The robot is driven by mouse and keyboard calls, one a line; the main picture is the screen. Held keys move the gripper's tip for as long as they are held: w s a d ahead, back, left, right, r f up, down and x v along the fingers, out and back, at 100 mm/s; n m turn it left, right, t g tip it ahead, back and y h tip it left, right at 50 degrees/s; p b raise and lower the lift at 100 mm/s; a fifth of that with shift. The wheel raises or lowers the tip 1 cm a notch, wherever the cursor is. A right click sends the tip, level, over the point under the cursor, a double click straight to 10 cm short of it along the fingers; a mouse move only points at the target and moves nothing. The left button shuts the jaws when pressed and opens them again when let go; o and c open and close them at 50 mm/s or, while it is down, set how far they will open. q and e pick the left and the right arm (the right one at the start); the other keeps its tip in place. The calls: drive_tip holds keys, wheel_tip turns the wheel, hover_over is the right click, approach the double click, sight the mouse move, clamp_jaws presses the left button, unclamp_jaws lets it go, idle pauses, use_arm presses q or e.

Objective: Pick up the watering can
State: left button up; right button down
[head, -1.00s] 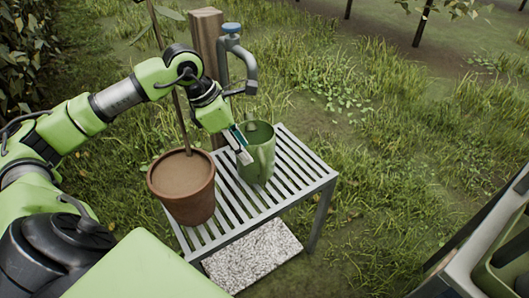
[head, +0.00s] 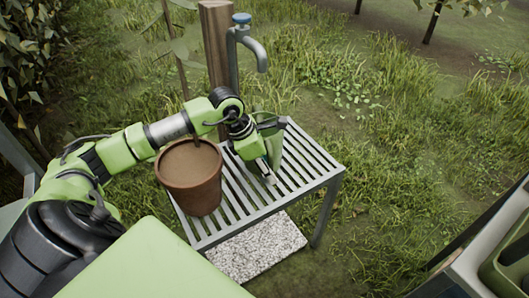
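The green watering can (head: 275,143) stands on the slatted metal bench (head: 318,165). My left gripper (head: 269,178) reaches down in front of it and hides much of its near side. The fingertips point down toward the slats, close to or against the can. I cannot tell whether the fingers are closed on its handle. My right gripper is not in view.
A terracotta pot (head: 190,180) with a thin stem stands left of the can, close to my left arm. A tap (head: 247,42) on a wooden post (head: 217,50) rises behind the bench. A pale stone slab (head: 257,247) lies below. Grass is open to the right.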

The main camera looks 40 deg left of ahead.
use_arm(q)
clamp_jaws()
drive_tip(key=shift+r, duration=0.1)
drive_tip(key=shift+r, duration=0.1)
idle(0.3)
